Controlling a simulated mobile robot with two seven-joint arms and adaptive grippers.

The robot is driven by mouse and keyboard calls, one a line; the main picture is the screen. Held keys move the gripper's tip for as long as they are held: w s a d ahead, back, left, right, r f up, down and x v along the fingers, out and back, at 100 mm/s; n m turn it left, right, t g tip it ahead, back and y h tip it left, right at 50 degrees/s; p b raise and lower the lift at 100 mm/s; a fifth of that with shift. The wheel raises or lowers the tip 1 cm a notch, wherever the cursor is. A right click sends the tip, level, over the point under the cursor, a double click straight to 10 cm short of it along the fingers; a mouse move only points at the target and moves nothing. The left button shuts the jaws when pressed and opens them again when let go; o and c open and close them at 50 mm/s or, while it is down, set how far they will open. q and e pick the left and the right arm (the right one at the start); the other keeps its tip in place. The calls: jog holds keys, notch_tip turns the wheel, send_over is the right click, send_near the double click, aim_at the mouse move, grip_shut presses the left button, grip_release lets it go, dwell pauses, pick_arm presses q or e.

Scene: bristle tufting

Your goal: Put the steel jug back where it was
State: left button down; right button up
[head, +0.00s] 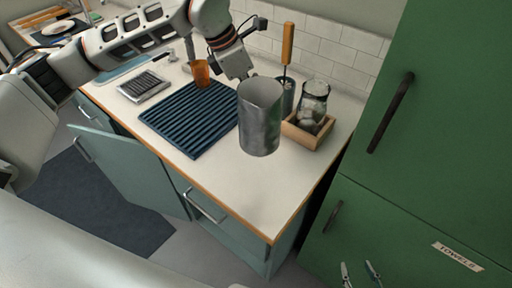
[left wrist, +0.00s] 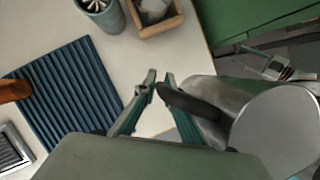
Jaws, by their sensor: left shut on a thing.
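The steel jug (head: 259,118) is a grey metal cylinder, open at the top and close to upright in the head view, over the right part of the counter. In the left wrist view the jug (left wrist: 262,122) is large and near, with a dark handle. My left gripper (left wrist: 160,88) is shut on this handle, and the jug appears raised above the counter. In the head view the fingertips are largely hidden behind the jug. My right gripper (head: 358,267) is low at the bottom right, in front of the green cabinet, open and empty.
On the counter (head: 268,195) are a blue ribbed mat (head: 185,122), an orange cup (head: 201,73), a utensil pot (head: 287,92) and a wooden box (head: 303,134) with a glass jar (head: 314,100). A green cabinet (head: 430,120) bounds the right. The counter's front right is clear.

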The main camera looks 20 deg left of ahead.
pick_arm(q)
jog(key=shift+f, duration=7.8)
jog(key=shift+f, duration=0.15)
jog(key=c, duration=2.1)
grip_release()
